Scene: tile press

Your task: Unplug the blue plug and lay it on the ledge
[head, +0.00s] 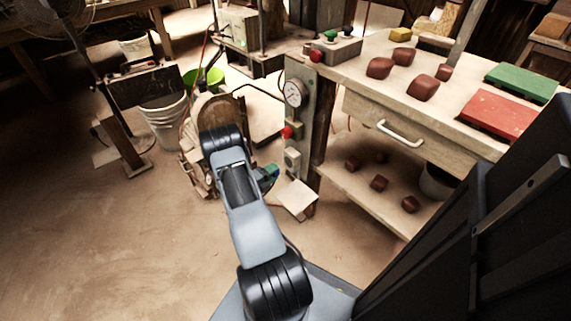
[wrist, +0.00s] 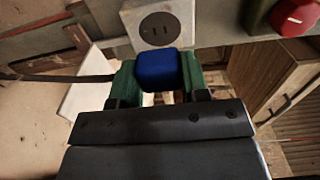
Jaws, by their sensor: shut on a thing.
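My gripper (wrist: 160,78) has green fingers on both sides of the blue plug (wrist: 165,70) and is shut on it. In the head view my gripper (head: 269,176) is just left of the grey socket (head: 292,160) on the post. In the wrist view the round dark face of the socket (wrist: 160,29) shows bare slots, just beyond the plug. The plug looks out of the socket, with a small or unclear gap. The pale ledge (head: 297,198) is low on the post, below the socket; it also shows at the left in the wrist view (wrist: 84,101).
Above the socket are a red button (head: 287,132) and a gauge (head: 294,93) on the post (head: 300,115). A workbench (head: 385,100) with a drawer and lower shelf stands to the right. A dark cable (wrist: 60,78) runs left in the wrist view. Open floor lies left.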

